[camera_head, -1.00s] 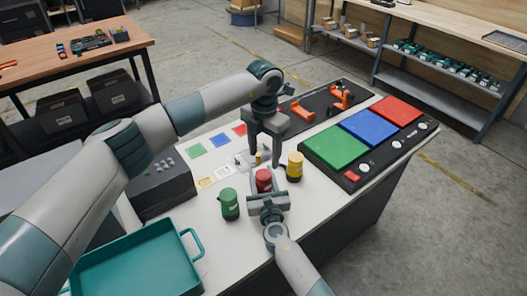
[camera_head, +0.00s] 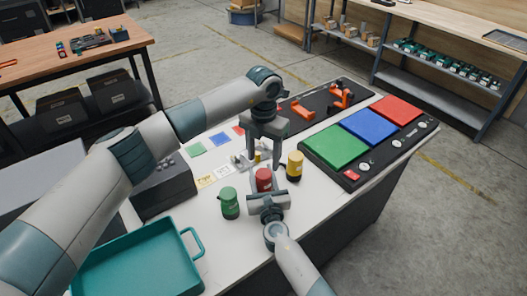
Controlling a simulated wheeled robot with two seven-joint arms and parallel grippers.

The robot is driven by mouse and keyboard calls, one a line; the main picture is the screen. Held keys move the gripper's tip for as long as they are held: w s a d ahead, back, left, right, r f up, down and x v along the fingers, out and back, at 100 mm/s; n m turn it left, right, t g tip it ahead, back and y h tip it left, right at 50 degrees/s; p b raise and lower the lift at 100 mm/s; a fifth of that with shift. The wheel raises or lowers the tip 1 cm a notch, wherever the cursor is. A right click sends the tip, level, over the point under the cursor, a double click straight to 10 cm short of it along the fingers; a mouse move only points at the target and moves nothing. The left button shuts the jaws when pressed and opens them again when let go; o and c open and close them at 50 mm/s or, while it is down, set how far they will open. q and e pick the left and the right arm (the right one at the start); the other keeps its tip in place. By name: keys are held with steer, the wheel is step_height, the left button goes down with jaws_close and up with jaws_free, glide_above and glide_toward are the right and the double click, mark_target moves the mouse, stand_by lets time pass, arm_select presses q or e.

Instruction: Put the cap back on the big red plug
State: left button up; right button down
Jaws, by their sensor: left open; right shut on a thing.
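The big red plug (camera_head: 263,177) stands on the white table between a green plug and a yellow one. My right gripper (camera_head: 264,193) is shut on the red plug from the front, hiding its lower part. My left gripper (camera_head: 264,163) points down just above and behind the red plug, its jaws open. A separate cap cannot be made out; small pieces (camera_head: 242,158) lie by the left gripper, too small to tell apart.
The green plug (camera_head: 230,204) stands to the left and the yellow plug (camera_head: 294,167) to the right, both close to the grippers. A teal tray (camera_head: 190,270) is at front left, a grey box (camera_head: 166,190) behind it. A panel with green, blue and red pads (camera_head: 335,148) is at right.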

mark_target(264, 173)
arm_select(q)
steer(key=shift+f, duration=2.9)
arm_select(e)
steer(key=shift+f, duration=0.1)
arm_select(q)
steer(key=c, duration=1.1)
steer(key=o, duration=1.2)
steer(key=shift+o, duration=0.2)
steer(key=shift+r, duration=0.15)
step_height(264, 173, up, 12)
